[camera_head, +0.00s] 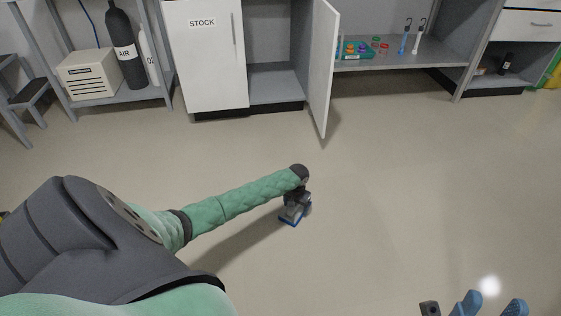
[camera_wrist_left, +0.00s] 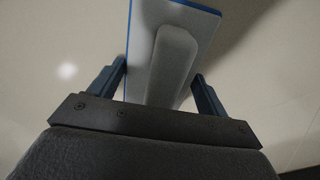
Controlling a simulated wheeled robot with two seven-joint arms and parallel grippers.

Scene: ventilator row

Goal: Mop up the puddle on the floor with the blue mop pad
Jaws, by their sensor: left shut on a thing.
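The mop pad (camera_head: 291,219) is a flat grey-white block with a blue edge and a raised pale grip, low over the floor in the middle of the head view. I cannot tell whether it touches the floor. My left gripper (camera_head: 302,201) is shut on its raised grip. In the left wrist view the pad (camera_wrist_left: 141,45) extends forward from between the fingers of the left gripper (camera_wrist_left: 165,88). My right gripper (camera_head: 491,303) is at the bottom right, its blue fingers apart with nothing seen between them. I cannot make out a puddle on the visible floor.
A cabinet marked STOCK (camera_head: 206,55) stands at the back, with an open door (camera_head: 324,65) reaching over the floor. A shelf with an air cylinder (camera_head: 124,45) is at the back left. A step stool (camera_head: 25,95) stands far left. The middle floor (camera_head: 400,180) is clear.

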